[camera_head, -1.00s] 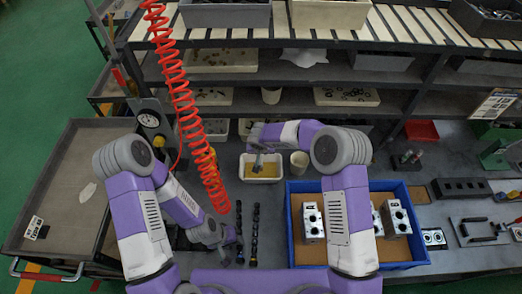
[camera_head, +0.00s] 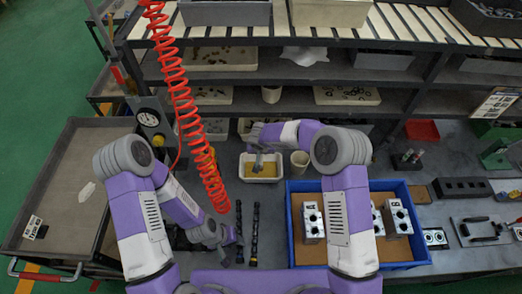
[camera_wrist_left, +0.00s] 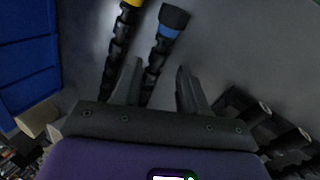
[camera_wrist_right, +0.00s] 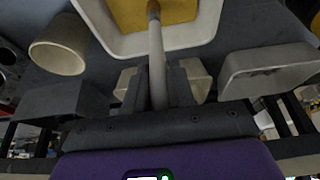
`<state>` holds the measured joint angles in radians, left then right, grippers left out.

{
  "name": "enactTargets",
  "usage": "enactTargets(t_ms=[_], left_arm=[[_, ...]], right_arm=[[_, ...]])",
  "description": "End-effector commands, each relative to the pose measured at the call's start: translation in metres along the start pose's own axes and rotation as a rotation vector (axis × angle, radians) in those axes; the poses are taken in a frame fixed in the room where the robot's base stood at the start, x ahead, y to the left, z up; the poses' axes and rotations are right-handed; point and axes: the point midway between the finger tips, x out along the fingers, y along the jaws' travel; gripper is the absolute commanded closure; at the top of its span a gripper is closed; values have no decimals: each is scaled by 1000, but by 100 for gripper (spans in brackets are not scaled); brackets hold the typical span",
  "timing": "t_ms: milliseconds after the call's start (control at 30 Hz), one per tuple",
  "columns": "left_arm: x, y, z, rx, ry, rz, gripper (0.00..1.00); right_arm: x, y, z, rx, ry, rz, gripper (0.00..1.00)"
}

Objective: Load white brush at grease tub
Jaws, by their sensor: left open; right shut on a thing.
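The grease tub (camera_head: 262,179) is a white rectangular tub with yellow-brown grease inside, standing on the bench below the shelves. It fills the top of the right wrist view (camera_wrist_right: 205,28). My right gripper (camera_head: 260,149) is at the tub's far side and is shut on the pale handle of the brush (camera_wrist_right: 156,45). The brush's head end points into the tub, over or at the grease; I cannot tell whether it touches. My left gripper (camera_head: 232,243) is open and empty, low over the bench beside two dark segmented rods (camera_wrist_left: 115,50) (camera_wrist_left: 157,60).
A white cup (camera_head: 299,161) stands right of the tub. A blue crate (camera_head: 404,188) holds several metal valve blocks (camera_head: 312,222). A red coiled hose (camera_head: 180,100) hangs left of the tub. Shelving with bins rises behind. A grey tray cart (camera_head: 70,185) is at left.

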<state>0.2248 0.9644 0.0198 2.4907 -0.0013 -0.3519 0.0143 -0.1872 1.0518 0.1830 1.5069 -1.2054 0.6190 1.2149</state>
Motion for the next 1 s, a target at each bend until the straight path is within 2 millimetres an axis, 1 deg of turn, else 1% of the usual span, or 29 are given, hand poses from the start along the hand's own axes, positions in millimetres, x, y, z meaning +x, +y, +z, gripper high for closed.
enactTargets(t_ms=[1000], left_arm=[[6,-2,0,0,0,0,57]], right_arm=[[1,0,1,0,-1,1,100]])
